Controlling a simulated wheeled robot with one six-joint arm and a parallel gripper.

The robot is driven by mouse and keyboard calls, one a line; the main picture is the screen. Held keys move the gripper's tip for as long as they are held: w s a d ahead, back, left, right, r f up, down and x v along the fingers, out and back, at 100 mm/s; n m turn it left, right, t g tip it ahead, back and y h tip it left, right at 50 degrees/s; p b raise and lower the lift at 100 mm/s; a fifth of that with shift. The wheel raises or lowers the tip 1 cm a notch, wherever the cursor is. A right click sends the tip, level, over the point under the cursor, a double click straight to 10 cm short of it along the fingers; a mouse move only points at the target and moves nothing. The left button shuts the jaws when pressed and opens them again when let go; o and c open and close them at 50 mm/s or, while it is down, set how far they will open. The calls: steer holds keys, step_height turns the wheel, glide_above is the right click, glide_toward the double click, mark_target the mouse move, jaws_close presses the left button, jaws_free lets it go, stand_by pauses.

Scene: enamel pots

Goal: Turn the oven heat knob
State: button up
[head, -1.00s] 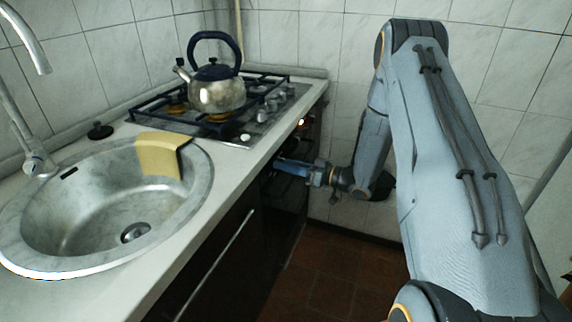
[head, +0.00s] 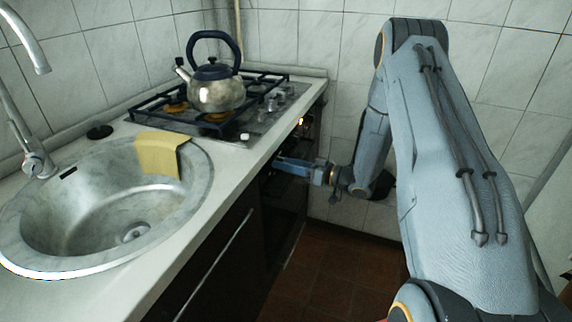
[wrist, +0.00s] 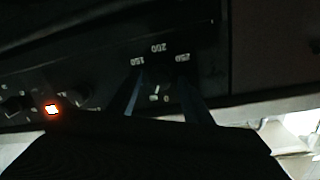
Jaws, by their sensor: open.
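The oven heat knob (wrist: 156,89) shows dark in the wrist view, with the numbers 150, 200 and 250 around it on the black oven panel (wrist: 195,55). My gripper (wrist: 162,108) is open, with one finger on each side of the knob in that view. I cannot tell whether the fingers touch it. In the head view my gripper (head: 280,162) is at the oven front, below the counter edge. The knob is not visible there.
An orange lamp (wrist: 52,109) glows on the panel, with other dark knobs (wrist: 15,104) near it. Above the oven is a gas hob (head: 262,125) with a kettle (head: 217,92). A sink (head: 100,205) with a yellow cloth (head: 157,153) is at the left. The floor (head: 325,270) is clear.

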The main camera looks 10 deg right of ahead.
steer(key=v, duration=0.7)
steer(key=shift+d+b, duration=0.35)
steer(key=shift+b, duration=0.05)
steer(key=shift+s+r, duration=0.1)
